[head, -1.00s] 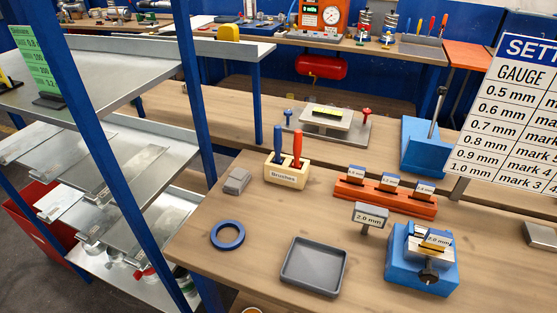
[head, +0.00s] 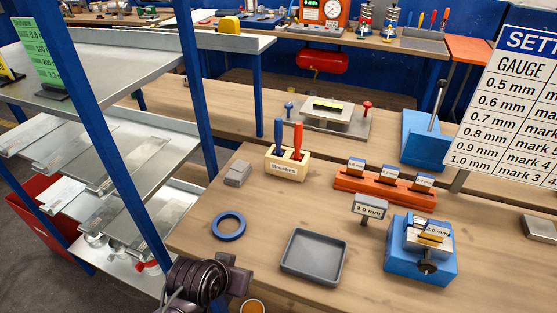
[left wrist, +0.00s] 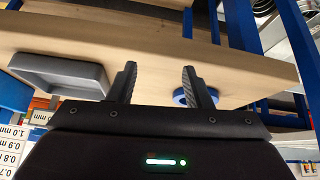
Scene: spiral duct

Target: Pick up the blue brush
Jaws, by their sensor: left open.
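The blue brush (head: 278,140) stands upright, handle up, in a cream brush block (head: 287,168) on the near bench. A red brush (head: 298,138) stands beside it on the right. The lower parts of both brushes are hidden in the block. My left arm shows at the bottom of the head view, near the bench's left edge, below and well apart from the block. In the left wrist view my left gripper (left wrist: 159,82) is open and empty, its two dark fingers apart. The brush does not show in that view. My right gripper is not in view.
A blue ring (head: 228,226), a grey tray (head: 287,262) and a grey block (head: 237,173) lie near the brush block. An orange gauge rack (head: 385,191) and a blue clamp fixture (head: 392,258) stand to the right. A blue shelf post (head: 190,90) rises at left.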

